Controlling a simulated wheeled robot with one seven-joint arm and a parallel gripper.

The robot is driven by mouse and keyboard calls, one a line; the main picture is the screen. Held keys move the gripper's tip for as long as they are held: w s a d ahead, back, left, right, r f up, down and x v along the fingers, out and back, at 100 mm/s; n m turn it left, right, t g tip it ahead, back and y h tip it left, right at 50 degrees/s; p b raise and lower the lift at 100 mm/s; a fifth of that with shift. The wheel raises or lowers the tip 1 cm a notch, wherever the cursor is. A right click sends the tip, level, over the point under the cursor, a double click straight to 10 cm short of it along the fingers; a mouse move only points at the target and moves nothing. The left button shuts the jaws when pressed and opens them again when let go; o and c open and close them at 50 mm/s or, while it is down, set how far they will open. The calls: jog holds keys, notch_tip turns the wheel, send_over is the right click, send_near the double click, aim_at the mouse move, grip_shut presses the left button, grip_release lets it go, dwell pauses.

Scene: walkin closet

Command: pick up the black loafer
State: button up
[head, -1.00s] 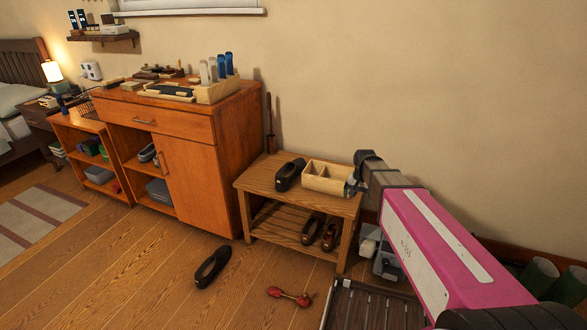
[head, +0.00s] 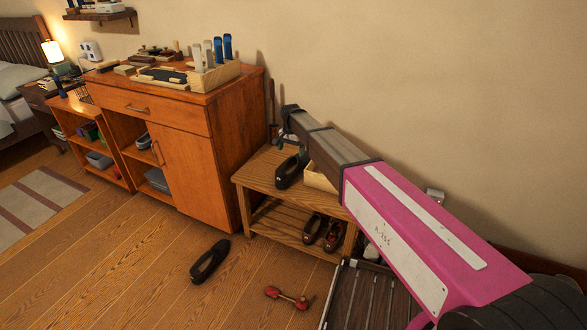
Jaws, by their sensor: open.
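A second black shoe (head: 209,261), a slip-on with a dark open top, lies on the floor in front of the orange cabinet. Both look like loafers, and I cannot tell which one the task means. My gripper (head: 289,146) hangs at the end of my arm, just above and behind the shoe on the bench. It is open, small and partly hidden by the arm's end. I cannot tell whether it touches the shoe.
A light wooden box (head: 320,179) stands on the bench, right of the shoe and partly behind my arm. Brown shoes (head: 332,235) rest on the lower shelf. The orange cabinet (head: 190,165) stands close on the left. A red object (head: 287,297) lies on the floor.

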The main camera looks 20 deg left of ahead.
aim_at(292, 169)
jog(key=f, duration=0.9)
jog(key=shift+w+d+f, duration=0.1)
jog(key=shift+w+d, duration=0.05)
jog(key=shift+w, duration=0.1)
jog(key=c, duration=1.1)
jog(key=shift+c, duration=0.2)
